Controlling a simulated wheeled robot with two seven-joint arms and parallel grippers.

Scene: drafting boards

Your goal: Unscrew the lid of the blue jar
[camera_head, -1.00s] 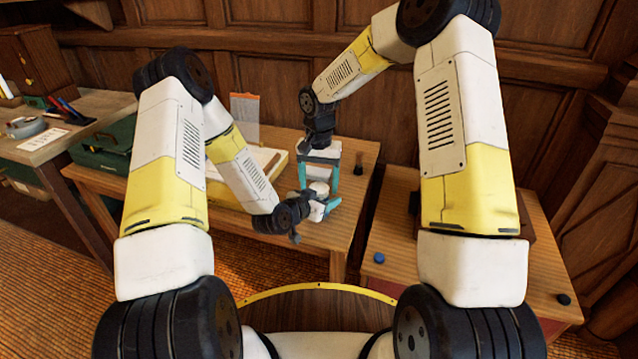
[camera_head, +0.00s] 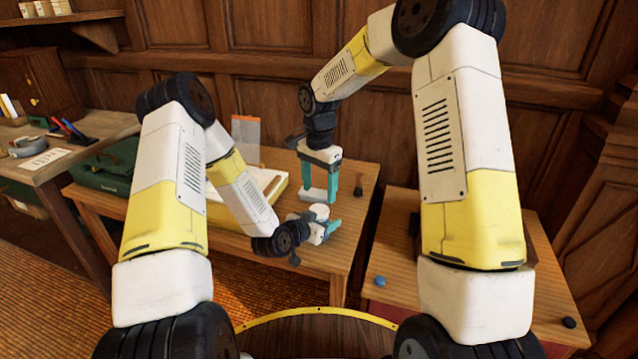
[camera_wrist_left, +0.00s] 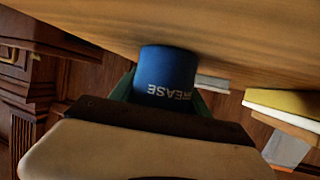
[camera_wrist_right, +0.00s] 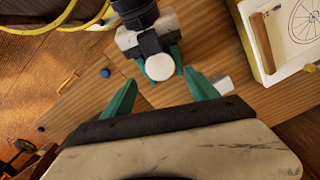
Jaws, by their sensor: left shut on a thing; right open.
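The blue jar (camera_wrist_left: 165,72), with partly visible white lettering, is between my left gripper's fingers (camera_wrist_left: 160,92). It appears to meet the wooden table top. In the head view my left gripper (camera_head: 320,227) is shut on it, low over the table. A round white lid (camera_wrist_right: 160,67) shows at the jar's top; it also shows in the head view (camera_head: 318,213). I cannot tell whether it is loosened. My right gripper (camera_head: 318,196) is open and empty, pointing down above the lid, its fingers apart on either side and clear of it.
A small white block (camera_wrist_right: 223,86) lies on the table near the jar. A yellow-edged board with a wheel drawing (camera_wrist_right: 300,25) is beside it. A blue round piece (camera_head: 379,281) and a black one (camera_head: 569,322) sit on the right table (camera_head: 480,305).

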